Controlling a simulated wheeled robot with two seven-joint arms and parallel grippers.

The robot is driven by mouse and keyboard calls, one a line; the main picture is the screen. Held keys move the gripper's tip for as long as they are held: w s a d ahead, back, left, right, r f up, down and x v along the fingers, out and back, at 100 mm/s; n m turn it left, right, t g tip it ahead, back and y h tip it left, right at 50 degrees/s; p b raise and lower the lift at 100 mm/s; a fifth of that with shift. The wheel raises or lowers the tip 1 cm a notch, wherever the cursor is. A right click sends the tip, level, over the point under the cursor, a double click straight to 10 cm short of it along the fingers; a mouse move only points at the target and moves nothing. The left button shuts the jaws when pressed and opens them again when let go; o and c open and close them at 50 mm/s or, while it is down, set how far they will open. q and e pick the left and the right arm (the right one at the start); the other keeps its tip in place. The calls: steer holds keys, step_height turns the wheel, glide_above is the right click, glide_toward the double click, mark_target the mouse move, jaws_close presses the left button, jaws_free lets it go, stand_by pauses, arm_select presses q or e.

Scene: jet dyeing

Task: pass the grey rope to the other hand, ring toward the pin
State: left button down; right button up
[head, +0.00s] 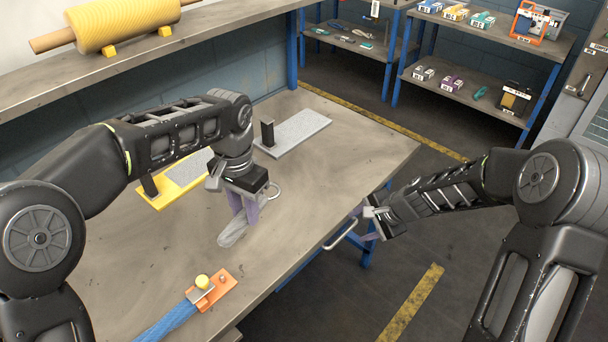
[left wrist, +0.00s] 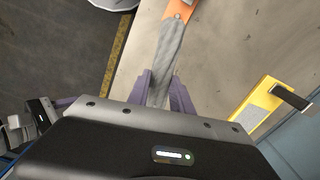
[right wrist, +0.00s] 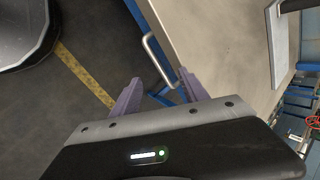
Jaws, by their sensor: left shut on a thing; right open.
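The grey rope (head: 233,233) is held in my left gripper (head: 245,208), which is shut on it above the table. In the left wrist view the rope (left wrist: 170,48) runs away from between the fingers toward an orange plate. A metal ring (head: 274,191) shows at the right side of my left gripper; its join to the rope is hidden. My right gripper (right wrist: 160,80) is open and empty beside the table's right edge.
A metal handle (right wrist: 152,46) at the table edge is close to my right gripper's fingers. A yellow plate (head: 152,198) and a grey plate (head: 305,129), each with a dark upright block, lie farther back on the table (head: 355,150). The table's right part is clear.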

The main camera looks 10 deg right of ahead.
steer(key=w+a+r+y, duration=0.1)
steer(key=w+a+r, duration=0.1)
steer(key=r, duration=0.3)
steer(key=w+a+r+y, duration=0.1)
steer(key=w+r, duration=0.1)
steer(key=r, duration=0.4)
steer(key=n+g+y, duration=0.3)
steer(key=n+y, duration=0.1)
steer(key=n, duration=0.3)
glide_toward(262, 205)
steer(key=w+v, duration=0.1)
steer(key=v, duration=0.2)
steer(key=shift+s+a+r+n+g, duration=0.1)
steer(key=shift+a+n+g, duration=0.1)
steer(key=shift+n+g, duration=0.15)
steer(key=shift+a, duration=0.1)
steer(key=x, duration=1.2)
